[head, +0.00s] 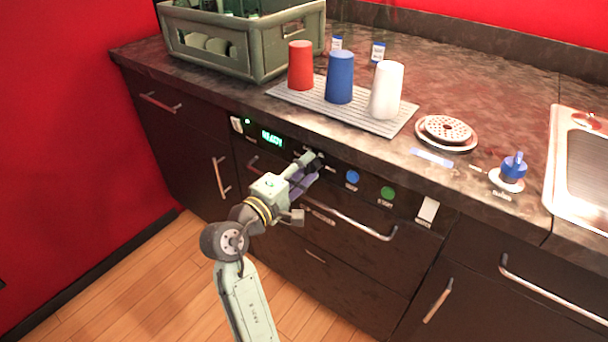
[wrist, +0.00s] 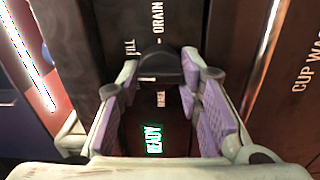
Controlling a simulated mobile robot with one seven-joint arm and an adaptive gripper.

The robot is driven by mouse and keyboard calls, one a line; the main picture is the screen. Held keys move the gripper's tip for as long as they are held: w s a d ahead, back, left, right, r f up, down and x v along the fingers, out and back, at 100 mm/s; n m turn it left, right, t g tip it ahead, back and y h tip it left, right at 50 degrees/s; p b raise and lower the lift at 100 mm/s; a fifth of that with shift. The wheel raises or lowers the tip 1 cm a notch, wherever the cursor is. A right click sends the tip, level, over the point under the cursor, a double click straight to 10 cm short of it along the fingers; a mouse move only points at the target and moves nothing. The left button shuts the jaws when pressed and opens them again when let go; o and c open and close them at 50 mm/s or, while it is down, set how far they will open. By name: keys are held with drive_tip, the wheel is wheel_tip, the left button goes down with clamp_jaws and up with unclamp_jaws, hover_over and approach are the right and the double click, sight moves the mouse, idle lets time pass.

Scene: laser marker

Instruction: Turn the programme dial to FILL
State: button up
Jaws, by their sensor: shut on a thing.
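The programme dial (wrist: 162,66) is a dark round knob on the black control panel, between my fingertips in the wrist view. In the head view the dial (head: 318,156) is partly hidden by my gripper (head: 308,168). My gripper (wrist: 160,76) is shut on the dial, with one purple-padded finger on each side. The words FILL (wrist: 130,48) and DRAIN (wrist: 158,28) are printed beyond the dial, and a smaller label sits on its near side. A small pale mark shows at the dial's near edge; I cannot tell for sure which label it faces.
A green display (head: 271,138) reads READY, left of the dial. A blue button (head: 352,177) and a green button (head: 388,193) are to the right. A drawer handle (head: 350,222) runs below. Red, blue and white cups stand on a ribbed mat (head: 290,95) above.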

drive_tip(key=m+b, duration=0.3)
drive_tip(key=m, duration=0.2)
drive_tip(key=shift+m, duration=0.3)
idle(0.4)
drive_tip(key=o, duration=1.2)
drive_tip(key=shift+c, duration=0.2)
drive_tip(key=v, duration=1.2)
